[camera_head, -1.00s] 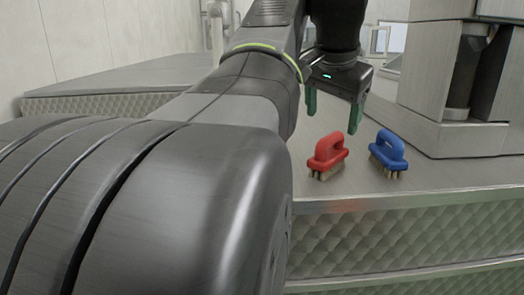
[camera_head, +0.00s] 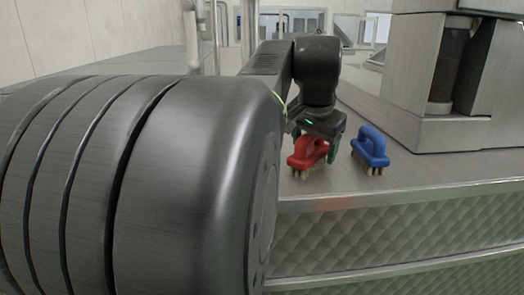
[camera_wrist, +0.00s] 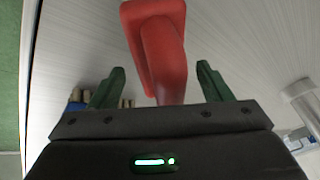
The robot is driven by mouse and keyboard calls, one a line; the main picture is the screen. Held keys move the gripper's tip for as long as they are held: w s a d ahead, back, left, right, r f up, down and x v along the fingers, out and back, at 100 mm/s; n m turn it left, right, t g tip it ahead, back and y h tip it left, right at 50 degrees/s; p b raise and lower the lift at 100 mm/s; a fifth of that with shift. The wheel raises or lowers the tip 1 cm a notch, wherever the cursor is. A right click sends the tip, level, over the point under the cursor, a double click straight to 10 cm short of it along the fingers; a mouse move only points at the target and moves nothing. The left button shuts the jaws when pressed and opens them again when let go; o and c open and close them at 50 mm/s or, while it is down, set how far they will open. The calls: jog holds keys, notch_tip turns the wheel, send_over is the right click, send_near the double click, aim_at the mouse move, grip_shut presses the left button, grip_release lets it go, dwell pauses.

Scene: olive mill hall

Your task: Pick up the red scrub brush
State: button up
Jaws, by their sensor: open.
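The red scrub brush (camera_head: 307,154) stands bristles down on the metal counter, near its front edge. My gripper (camera_head: 317,140) is right at the brush, with its open green fingers on either side of the red handle. In the wrist view the red brush handle (camera_wrist: 163,50) rises between the two fingertips (camera_wrist: 160,76), with a gap on each side. The blue scrub brush (camera_head: 371,149) stands on the counter just to the right of the red one. Part of the red brush is hidden behind my gripper in the head view.
The metal counter (camera_head: 430,172) has a quilted front and is clear to the right of the blue brush. A large steel machine (camera_head: 400,100) stands behind it at the right. Pipes (camera_head: 192,40) rise at the back left.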

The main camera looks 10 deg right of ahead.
jog(key=c, duration=1.2)
jog(key=shift+r, duration=0.15)
notch_tip(320, 180, up, 10)
jog(key=shift+f, duration=0.1)
jog(key=shift+c, duration=0.3)
jog(key=o, duration=0.6)
jog(key=c, duration=0.4)
